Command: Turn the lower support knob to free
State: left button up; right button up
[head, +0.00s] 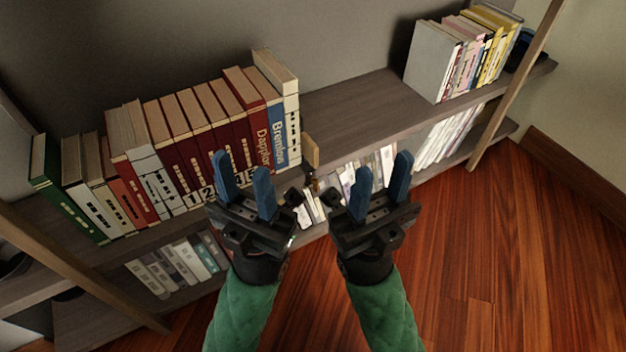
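A small tan wooden piece (310,152) stands at the shelf's front edge, between my two grippers. A small dark part (313,184) shows just below it. I cannot tell for sure whether this is the lower support knob or which way it is turned. My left gripper (241,164) is open and empty, its blue fingers apart in front of the red books. My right gripper (383,163) is open and empty, to the right of the wooden piece and in front of the lower shelf's books. Neither gripper appears to touch the small parts.
A long row of books (190,135) fills the left of the upper shelf (365,105); its middle is bare. More books (460,50) stand at the right end. Pale books (175,268) line the lower shelf. Slanting wooden posts (515,85) flank the shelves. The wooden floor (490,240) is clear.

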aim_at(314, 181)
jog(key=i+l, duration=0.15)
jog(key=l, duration=0.3)
jog(key=i+l+u, duration=0.1)
jog(key=l, duration=0.35)
jog(key=i+l, duration=0.2)
jog(key=l, duration=0.25)
jog(key=i+l+u, duration=0.1)
jog(key=l, duration=0.35)
jog(key=i+l, duration=0.15)
jog(key=l, duration=0.35)
jog(key=k+l+u, duration=0.15)
jog(key=k+l, duration=0.2)
jog(key=l, duration=0.2)
jog(key=k+l+u, duration=0.15)
jog(key=k+l, duration=0.2)
jog(key=l, duration=0.15)
jog(key=k+l, duration=0.1)
jog(key=k, duration=0.4)
jog(key=u, duration=0.05)
